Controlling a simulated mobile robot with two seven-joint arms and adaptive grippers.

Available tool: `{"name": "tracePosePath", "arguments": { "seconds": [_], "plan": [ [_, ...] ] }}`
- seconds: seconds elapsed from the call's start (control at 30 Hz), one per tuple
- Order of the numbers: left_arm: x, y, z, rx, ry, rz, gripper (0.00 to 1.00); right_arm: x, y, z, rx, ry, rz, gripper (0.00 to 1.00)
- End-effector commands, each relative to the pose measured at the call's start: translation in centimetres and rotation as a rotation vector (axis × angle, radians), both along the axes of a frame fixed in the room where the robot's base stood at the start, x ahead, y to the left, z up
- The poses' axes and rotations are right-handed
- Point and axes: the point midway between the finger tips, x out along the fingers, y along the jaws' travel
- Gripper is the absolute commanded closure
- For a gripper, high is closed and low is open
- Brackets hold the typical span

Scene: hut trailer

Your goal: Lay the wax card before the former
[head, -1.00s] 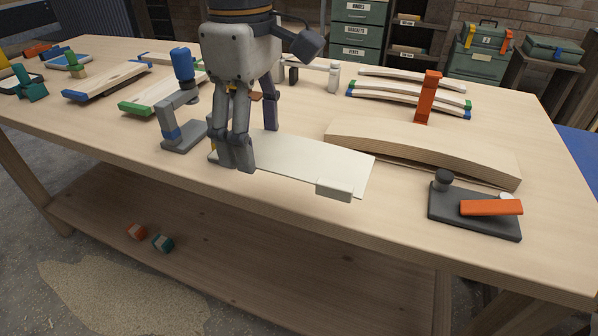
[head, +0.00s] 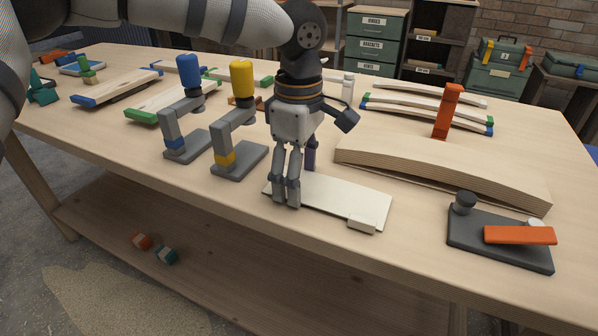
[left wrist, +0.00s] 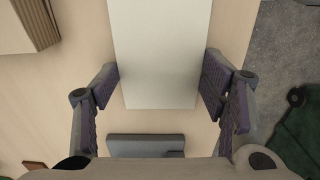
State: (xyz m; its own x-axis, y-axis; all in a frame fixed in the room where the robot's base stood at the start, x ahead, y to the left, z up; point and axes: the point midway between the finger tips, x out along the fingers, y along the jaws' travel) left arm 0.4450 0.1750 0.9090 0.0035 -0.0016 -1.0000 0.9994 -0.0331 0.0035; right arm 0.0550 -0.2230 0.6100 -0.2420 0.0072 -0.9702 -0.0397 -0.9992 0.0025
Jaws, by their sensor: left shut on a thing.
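The wax card (head: 345,200) is a flat off-white sheet with a small pale block at its front right corner. It lies level at or very close to the tabletop, in front of the left part of the former (head: 440,175), a long curved layered wood block. A gap separates them. My left gripper (head: 290,190) points down at the card's left end and is shut across its width. In the left wrist view the fingers (left wrist: 162,85) sit at both long edges of the card (left wrist: 155,45); the former (left wrist: 25,28) shows at upper left. My right gripper is not in view.
Two clamps, blue-topped (head: 188,110) and yellow-topped (head: 240,120), stand left of my gripper. A dark base with an orange lever (head: 520,236) sits at the right, near the front edge. An orange upright (head: 447,112) stands behind the former. Bare tabletop lies before the card.

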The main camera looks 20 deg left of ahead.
Motion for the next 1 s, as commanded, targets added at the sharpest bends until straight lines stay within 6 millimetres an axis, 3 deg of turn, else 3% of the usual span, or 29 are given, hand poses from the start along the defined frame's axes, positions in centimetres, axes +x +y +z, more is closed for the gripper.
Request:
{"name": "tracePosePath", "arguments": {
  "seconds": [0.03,0.07,0.13,0.53,0.8,1.0],
  "plan": [
    [0.0,0.0,-0.2,0.0,0.001,0.0,0.46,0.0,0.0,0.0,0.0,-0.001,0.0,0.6],
    [0.0,0.0,-0.2,0.0,0.001,0.0,0.32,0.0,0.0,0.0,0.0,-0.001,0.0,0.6],
    [0.0,0.0,-0.2,0.0,0.001,0.0,0.16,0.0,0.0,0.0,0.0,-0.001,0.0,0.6],
    [0.0,0.0,0.5,0.0,-0.002,0.001,0.14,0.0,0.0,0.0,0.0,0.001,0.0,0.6],
    [0.1,0.0,7.6,-0.001,-0.005,0.002,0.14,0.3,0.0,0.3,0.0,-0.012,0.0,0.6],
    [0.0,0.0,11.3,-0.001,-0.001,0.001,0.14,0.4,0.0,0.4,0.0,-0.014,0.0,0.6]
  ]
}}
